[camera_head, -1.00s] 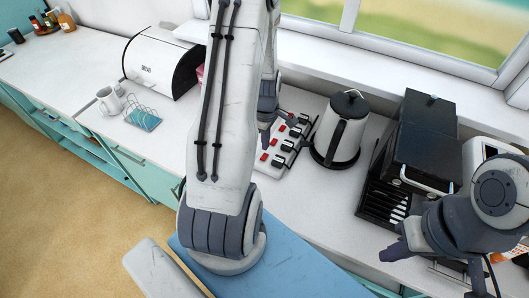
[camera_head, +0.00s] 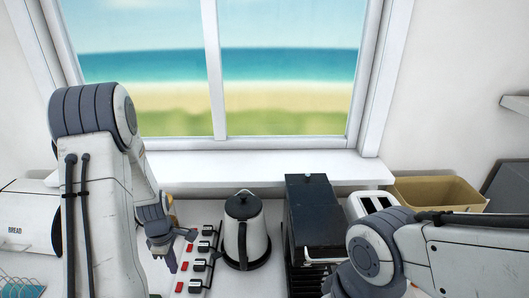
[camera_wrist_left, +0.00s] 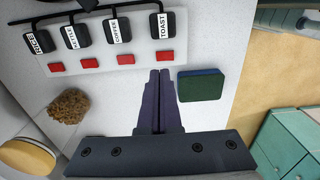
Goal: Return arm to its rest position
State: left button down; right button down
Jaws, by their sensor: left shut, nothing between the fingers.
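My left arm comes in at the left of the head view, its elbow high and its forearm pointing down. My left gripper (camera_head: 171,262) is just left of a white switch strip (camera_head: 200,268), above the counter. In the left wrist view the two dark fingers (camera_wrist_left: 159,88) lie together, shut and empty, pointing toward the strip with its red buttons and labelled switches (camera_wrist_left: 118,30). My right arm shows at the lower right of the head view; its fingers cannot be seen.
A kettle (camera_head: 246,240) and a black appliance (camera_head: 314,215) stand right of the strip, with a tan bin (camera_head: 436,194) farther right. The bread box (camera_head: 28,222) is at left. A green sponge (camera_wrist_left: 200,84) and brown lump (camera_wrist_left: 69,106) flank the fingers.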

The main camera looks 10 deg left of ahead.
pick_arm(q)
jog(key=d+r+m+b, duration=0.25)
jog(key=d+m, duration=0.35)
jog(key=d, duration=0.4)
jog(key=d+r+m+b, duration=0.2)
jog(key=d+r+m, duration=0.2)
jog(key=d+m, duration=0.4)
jog(key=s+d+r+m+b, duration=0.1)
jog(key=s+d+m+b, duration=0.1)
jog(key=s+d+m, duration=0.4)
jog(key=s+d+r+m+h+b, duration=0.1)
jog(key=s+d+r+m+b, duration=0.1)
jog(key=s+d+m, duration=0.5)
jog(key=s, duration=0.3)
jog(key=shift+r+m, duration=0.15)
jog(key=shift+m, duration=0.25)
jog(key=shift+s, duration=0.1)
